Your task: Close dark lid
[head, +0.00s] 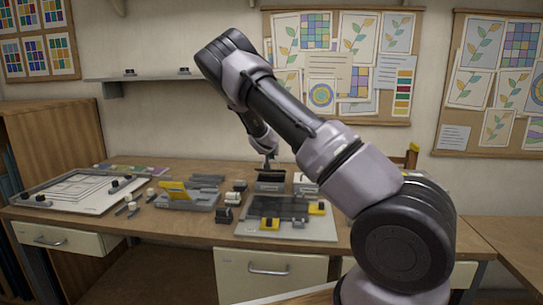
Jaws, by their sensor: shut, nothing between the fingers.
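My gripper (266,164) is small in the head view, at the end of my arm above the back middle of the bench. It points down, with its fingers shut and nothing seen between them. Just below it is a small dark box (270,186) with a grey front. The box's dark top may be the lid; it is too small to tell how far open it stands, or whether my gripper touches it. A flat dark panel (290,208) lies on a pale board in front, with yellow blocks at its corners.
The wooden bench (190,228) carries a grey tray with a yellow piece (175,195), several small dark and white pieces, and a white framed board (75,190) at left. My arm hides part of the right side. A wall shelf (150,77) hangs behind.

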